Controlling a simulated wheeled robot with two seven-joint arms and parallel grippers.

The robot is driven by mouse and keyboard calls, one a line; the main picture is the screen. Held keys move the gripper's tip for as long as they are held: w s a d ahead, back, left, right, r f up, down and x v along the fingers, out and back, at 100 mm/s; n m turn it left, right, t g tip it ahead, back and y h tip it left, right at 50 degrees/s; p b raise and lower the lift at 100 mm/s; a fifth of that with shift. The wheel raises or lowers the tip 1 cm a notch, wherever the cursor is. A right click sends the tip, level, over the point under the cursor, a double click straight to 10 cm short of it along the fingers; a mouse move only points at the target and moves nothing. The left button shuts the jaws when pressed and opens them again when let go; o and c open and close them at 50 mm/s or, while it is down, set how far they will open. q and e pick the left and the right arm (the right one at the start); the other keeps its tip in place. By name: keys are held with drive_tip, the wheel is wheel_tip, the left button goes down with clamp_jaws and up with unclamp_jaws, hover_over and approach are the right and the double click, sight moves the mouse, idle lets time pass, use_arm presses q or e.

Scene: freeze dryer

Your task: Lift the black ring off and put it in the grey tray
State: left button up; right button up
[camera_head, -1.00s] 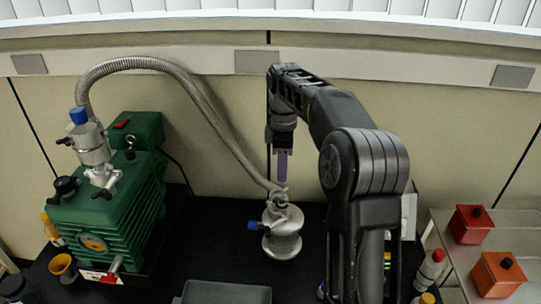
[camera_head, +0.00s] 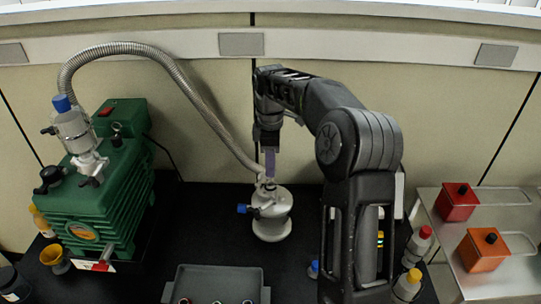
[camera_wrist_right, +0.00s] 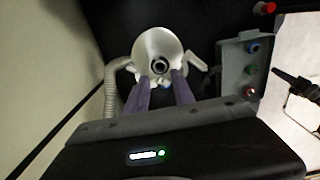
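A pale metal vessel (camera_head: 272,222) with a blue-ended side valve stands on the black bench. In the right wrist view its funnel-like top (camera_wrist_right: 151,45) holds a small dark ring (camera_wrist_right: 160,67), which appears to be the black ring. My right gripper (camera_head: 270,175) points straight down above the vessel's top. In the wrist view its two purple fingers (camera_wrist_right: 160,80) are apart, close to the ring, with nothing visible held between them. Whether they touch the ring cannot be told. The grey tray (camera_head: 220,272) lies at the front of the bench. My left gripper is not in view.
A green pump (camera_head: 110,200) stands at left, and its ribbed hose (camera_head: 190,88) arches over to the vessel. Several small rings lie in the tray, cut off by the frame. Bottles (camera_head: 417,247) stand at right, beside a metal side table (camera_head: 518,240) with red and orange blocks.

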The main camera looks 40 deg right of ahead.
sight(270, 184)
drive_tip(key=shift+f, duration=1.25)
drive_tip(key=shift+f+b, duration=1.15)
drive_tip(key=shift+f, duration=0.6)
drive_tip(key=shift+r, duration=0.15)
idle(0.6)
drive_tip(key=shift+c, duration=0.3)
clamp_jaws()
drive_tip(key=shift+r+p, duration=0.25)
drive_tip(key=shift+p, duration=0.15)
drive_tip(key=shift+r+p, duration=0.65)
drive_tip(key=shift+r, duration=1.1)
